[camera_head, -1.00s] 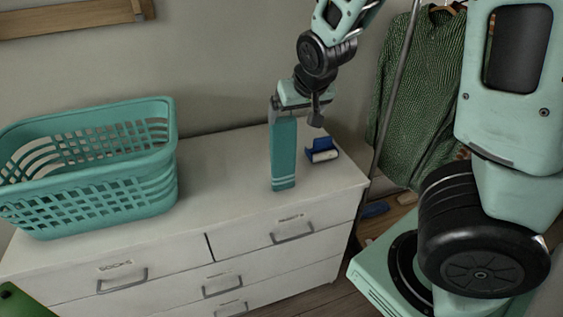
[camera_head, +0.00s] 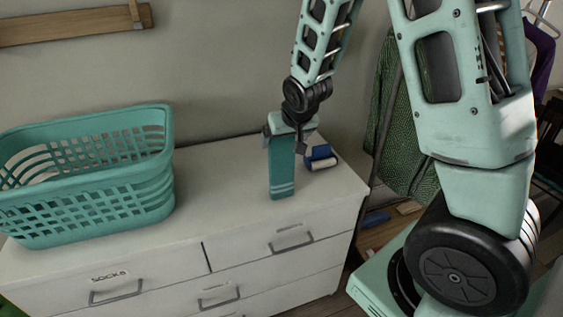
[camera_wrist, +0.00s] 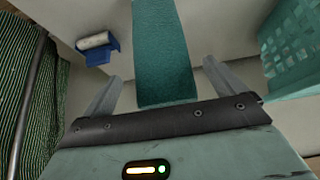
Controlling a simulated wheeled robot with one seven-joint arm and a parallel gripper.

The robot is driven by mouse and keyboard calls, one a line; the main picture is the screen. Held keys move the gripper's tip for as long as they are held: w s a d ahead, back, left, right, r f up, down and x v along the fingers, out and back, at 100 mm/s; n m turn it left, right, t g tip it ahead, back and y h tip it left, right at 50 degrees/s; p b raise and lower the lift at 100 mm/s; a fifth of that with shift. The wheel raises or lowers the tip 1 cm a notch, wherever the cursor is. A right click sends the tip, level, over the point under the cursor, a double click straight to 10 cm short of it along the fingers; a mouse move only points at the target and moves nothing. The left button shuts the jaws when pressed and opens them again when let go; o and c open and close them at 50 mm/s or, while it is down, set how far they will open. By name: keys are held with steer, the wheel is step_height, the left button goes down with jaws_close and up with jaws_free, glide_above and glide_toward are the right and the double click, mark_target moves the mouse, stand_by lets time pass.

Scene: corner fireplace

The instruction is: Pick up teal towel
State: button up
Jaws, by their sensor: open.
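The teal towel (camera_head: 283,174) is a long narrow strip with pale stripes near its front end, on the white dresser top. My gripper (camera_head: 287,140) is over its back end, which the gripper hides in the head view. In the wrist view, my gripper (camera_wrist: 162,82) is open, with one finger on each side of the towel (camera_wrist: 163,45). Light surface shows between each finger and the towel edge. I cannot tell how far above the dresser the fingertips are.
A teal laundry basket (camera_head: 95,198) stands on the left of the dresser (camera_head: 225,205). A blue item with a white roll (camera_head: 321,157) lies just right of the towel. A green knit garment (camera_head: 408,140) hangs beside a pole at right. The dresser top between basket and towel is clear.

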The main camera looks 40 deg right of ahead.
mark_target(284, 143)
steer(key=shift+p+x, duration=0.4)
steer(key=shift+x, duration=1.8)
steer(key=shift+s+a+f, duration=0.15)
steer(key=shift+a, duration=0.05)
steer(key=shift+c, duration=0.2)
steer(key=c, duration=1.5)
